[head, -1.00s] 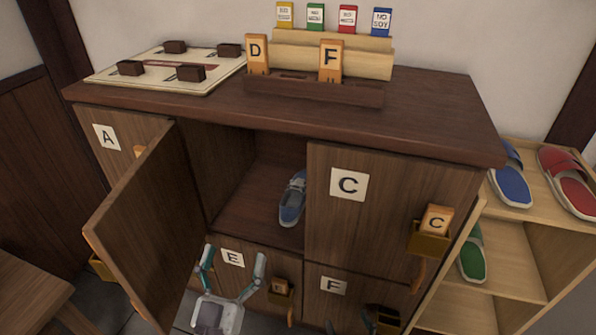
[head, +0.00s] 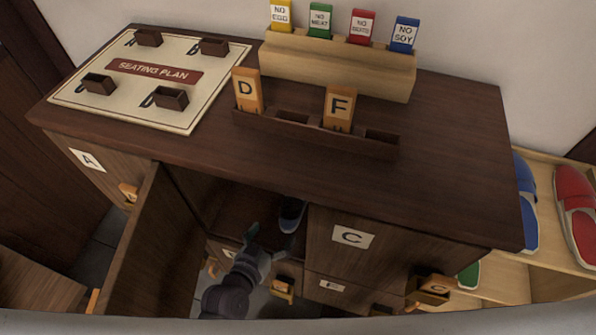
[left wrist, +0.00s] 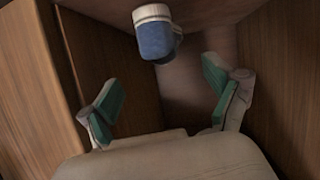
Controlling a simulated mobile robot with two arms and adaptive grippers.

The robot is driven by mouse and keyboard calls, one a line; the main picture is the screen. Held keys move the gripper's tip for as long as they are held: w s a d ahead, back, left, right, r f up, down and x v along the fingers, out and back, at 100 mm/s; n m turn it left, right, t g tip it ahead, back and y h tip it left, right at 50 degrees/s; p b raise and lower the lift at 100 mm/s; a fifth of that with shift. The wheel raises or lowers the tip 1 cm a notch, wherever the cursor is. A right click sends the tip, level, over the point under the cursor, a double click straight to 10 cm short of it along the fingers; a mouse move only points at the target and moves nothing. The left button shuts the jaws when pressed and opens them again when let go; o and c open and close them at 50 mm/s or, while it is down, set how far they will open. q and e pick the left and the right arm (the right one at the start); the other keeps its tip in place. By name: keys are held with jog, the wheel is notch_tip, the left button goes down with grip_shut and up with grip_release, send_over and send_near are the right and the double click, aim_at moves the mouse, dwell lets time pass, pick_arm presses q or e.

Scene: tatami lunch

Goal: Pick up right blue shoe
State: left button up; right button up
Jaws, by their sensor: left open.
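A blue-grey shoe (head: 291,215) stands inside the open compartment left of door C; much of it is in shadow or cut off by the cabinet top. My left gripper (head: 271,240) is open and empty at the compartment opening, just in front of the shoe. In the left wrist view, its green-padded fingers (left wrist: 162,88) are spread, with the shoe beyond them and apart from them. My right gripper is not in view.
The open door (head: 160,245) stands left of my left arm. Door C (head: 380,240) is shut on the right. A wooden shelf (head: 545,262) at the right holds a blue slipper (head: 527,205) and a red slipper (head: 575,215). Tag holders and a seating board (head: 215,85) occupy the cabinet top.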

aim_at(284, 219)
pick_arm(q)
jog(key=b+x, duration=0.1)
jog(key=x, duration=0.6)
jog(key=shift+d, duration=0.1)
jog(key=shift+b+x, duration=0.6)
jog(key=shift+x, duration=2.5)
jog(key=shift+r, duration=0.1)
jog(key=shift+c, duration=0.2)
jog(key=c, duration=1.5)
